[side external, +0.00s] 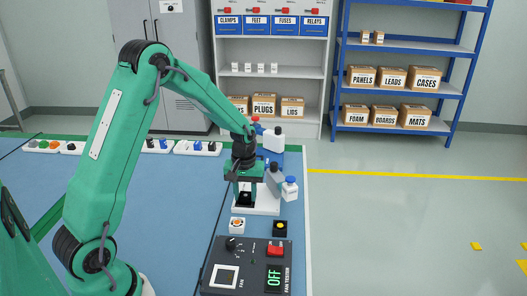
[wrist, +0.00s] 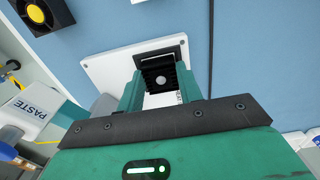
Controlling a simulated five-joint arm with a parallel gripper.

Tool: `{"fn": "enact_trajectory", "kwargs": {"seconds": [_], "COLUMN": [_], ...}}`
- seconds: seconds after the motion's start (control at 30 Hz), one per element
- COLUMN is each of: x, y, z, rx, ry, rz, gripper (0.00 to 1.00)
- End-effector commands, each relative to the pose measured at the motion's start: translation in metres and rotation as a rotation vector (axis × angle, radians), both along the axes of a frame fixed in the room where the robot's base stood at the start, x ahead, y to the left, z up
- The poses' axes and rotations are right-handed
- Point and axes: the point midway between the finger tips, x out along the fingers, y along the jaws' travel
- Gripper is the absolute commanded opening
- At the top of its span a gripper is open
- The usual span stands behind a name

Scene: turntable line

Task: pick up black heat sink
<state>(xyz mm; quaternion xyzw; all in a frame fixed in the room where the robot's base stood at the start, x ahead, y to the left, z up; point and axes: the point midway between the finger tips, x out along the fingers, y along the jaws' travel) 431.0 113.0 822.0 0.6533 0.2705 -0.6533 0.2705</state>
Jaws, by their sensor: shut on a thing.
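The black heat sink (wrist: 172,72), finned and with a pale round spot on it, is between the two green fingers of my gripper (wrist: 161,84). The fingers are shut on its sides. It is over a white plate (wrist: 104,71) with a dark square area; the wrist view does not settle whether it touches the plate. In the side view my gripper (side external: 244,186) points down over the white plate (side external: 267,208), and the heat sink (side external: 245,198) shows as a small dark block between the fingers.
A fan tester (side external: 232,247) with a red button and green OFF display stands in front. Small yellow-centred (side external: 280,228) and orange-centred (side external: 237,225) parts lie between it and the plate. Bottles (side external: 290,189) stand close right and behind.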

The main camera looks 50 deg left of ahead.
Motion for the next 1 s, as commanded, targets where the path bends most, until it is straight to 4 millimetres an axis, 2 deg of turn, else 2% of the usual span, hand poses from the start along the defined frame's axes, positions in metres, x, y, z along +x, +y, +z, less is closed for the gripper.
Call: {"fn": "enact_trajectory", "kwargs": {"seconds": [0.33, 0.47, 0.6, 1.0], "x": [0.001, 0.001, 0.001, -0.020], "y": [0.000, 0.000, 0.000, -0.069], "z": [0.009, 0.022, 0.044, 0.083], "rx": [0.001, 0.001, 0.001, 0.001], "ry": [-0.002, -0.002, -0.006, -0.002], "rz": [0.000, 0.000, 0.000, -0.005], "gripper": [0.10, 0.10, 0.10, 0.10]}}
